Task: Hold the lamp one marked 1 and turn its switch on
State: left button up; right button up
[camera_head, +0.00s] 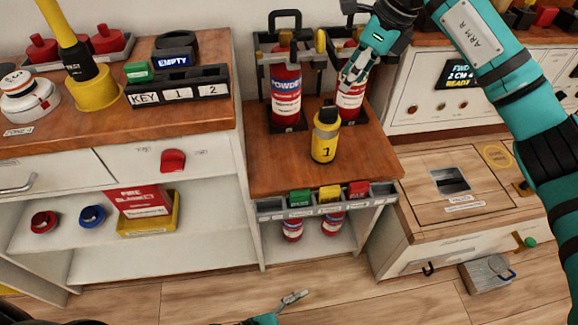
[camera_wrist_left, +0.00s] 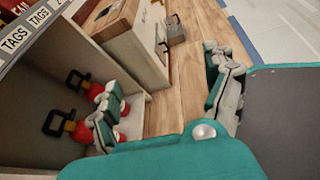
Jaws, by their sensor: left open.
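The yellow lamp (camera_head: 325,146) marked 1, with a black top, stands upright on the wooden top of the middle stand (camera_head: 275,175). Its switch cannot be made out. My right gripper (camera_head: 348,82) is behind and above the lamp, apart from it, in front of the right red extinguisher (camera_head: 351,104). Whether its fingers are open is unclear. My left gripper (camera_head: 296,298) is low at the bottom edge, over the floor, far from the lamp. In the left wrist view its fingers (camera_wrist_left: 165,102) are wide apart with nothing between them.
Another extinguisher (camera_head: 286,92) stands left of the right one. A tag rail (camera_head: 272,208) runs along the stand's front. A wooden cabinet (camera_head: 425,205) stands to the right, a grey block (camera_head: 486,275) on the floor. A counter (camera_head: 60,135) with boxes is left.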

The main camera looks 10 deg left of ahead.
pick_arm(q)
jog(key=w+a+r+t+h, duration=0.2)
jog(key=w+r+t, duration=0.4)
jog(key=w+r, duration=1.7)
jog(key=n+t+y, duration=0.1)
jog(key=n+y, duration=0.2)
jog(key=n, duration=0.3)
send_near(325, 142)
jog(key=f, duration=0.1)
jog(key=w+f, duration=0.1)
jog(key=a+f, duration=0.1)
jog(key=shift+w, duration=0.2)
jog(key=shift+w+d+f+n, duration=0.15)
jog(key=shift+w+n, duration=0.1)
jog(key=shift+n, duration=0.15)
jog(key=x, duration=1.1)
jog(key=shift+w, duration=0.2)
